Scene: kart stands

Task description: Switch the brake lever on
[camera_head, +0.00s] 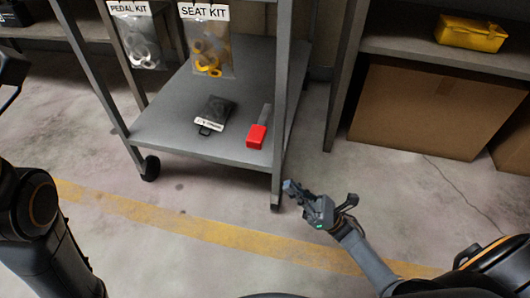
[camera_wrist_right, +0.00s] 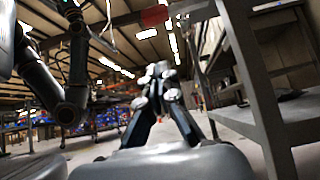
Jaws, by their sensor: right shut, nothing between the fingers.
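A red block-like grip with a grey bar (camera_head: 257,135) lies on the lower shelf of the cart, near its right front corner; it looks like the brake lever. Whether it is on or off cannot be told. My right gripper (camera_head: 291,189) is low in front of the cart's right front leg, apart from the lever, to its lower right. Its fingers are shut and empty; they also show in the right wrist view (camera_wrist_right: 160,72).
The grey cart shelf (camera_head: 165,123) also holds a dark packet (camera_head: 216,112). Bags labelled PEDAL KIT (camera_head: 138,40) and SEAT KIT (camera_head: 207,45) hang above. A cardboard box (camera_head: 430,110) and yellow bin (camera_head: 470,34) are at right. The floor in front is clear.

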